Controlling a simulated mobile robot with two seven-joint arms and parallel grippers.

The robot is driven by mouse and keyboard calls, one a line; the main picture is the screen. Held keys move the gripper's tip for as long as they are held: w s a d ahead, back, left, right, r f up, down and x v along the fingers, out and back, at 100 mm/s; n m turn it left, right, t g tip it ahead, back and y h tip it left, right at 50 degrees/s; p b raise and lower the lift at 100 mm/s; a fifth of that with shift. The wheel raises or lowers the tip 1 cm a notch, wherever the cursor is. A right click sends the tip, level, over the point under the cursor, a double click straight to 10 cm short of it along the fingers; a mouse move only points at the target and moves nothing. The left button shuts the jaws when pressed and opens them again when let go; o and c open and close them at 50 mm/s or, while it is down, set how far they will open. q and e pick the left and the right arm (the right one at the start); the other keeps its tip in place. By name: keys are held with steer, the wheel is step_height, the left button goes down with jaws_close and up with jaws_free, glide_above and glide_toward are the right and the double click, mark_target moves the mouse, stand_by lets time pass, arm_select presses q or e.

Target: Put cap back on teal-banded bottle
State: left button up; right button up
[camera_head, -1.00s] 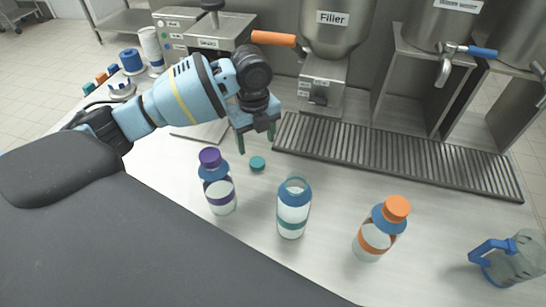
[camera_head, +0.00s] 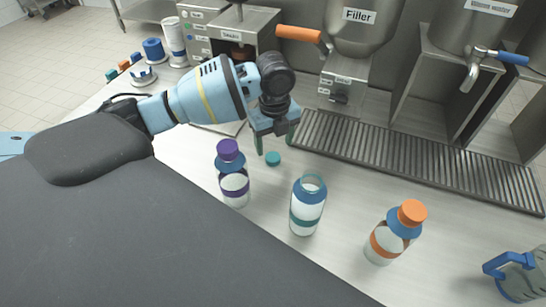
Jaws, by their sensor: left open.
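The teal-banded bottle (camera_head: 306,208) stands upright and uncapped on the counter, its open mouth facing up, in the middle of the head view. The teal cap (camera_head: 273,158) lies on the counter behind it and to its left. The fingers are open and hold nothing that I can see. Whether a finger touches the cap I cannot tell. My right gripper is not in view.
A purple-capped bottle (camera_head: 232,175) stands close to the left of the cap, and an orange-capped bottle (camera_head: 394,232) to the right. A blue-handled jug (camera_head: 517,275) is at the lower right. A drip grate (camera_head: 420,158) and the filler (camera_head: 350,60) are behind.

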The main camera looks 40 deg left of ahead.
mark_target(273, 156)
arm_select(q)
steer(key=shift+w+a+f, duration=0.1)
steer(key=shift+a+f, duration=0.1)
steer(key=shift+f, duration=1.1)
steer(key=shift+w+a+f, duration=0.1)
steer(key=shift+a+f, duration=0.1)
steer(key=shift+f, duration=1.1)
steer(key=c, duration=1)
steer(key=shift+c, duration=0.6)
steer(key=shift+r, duration=0.1)
step_height(273, 156, up, 10)
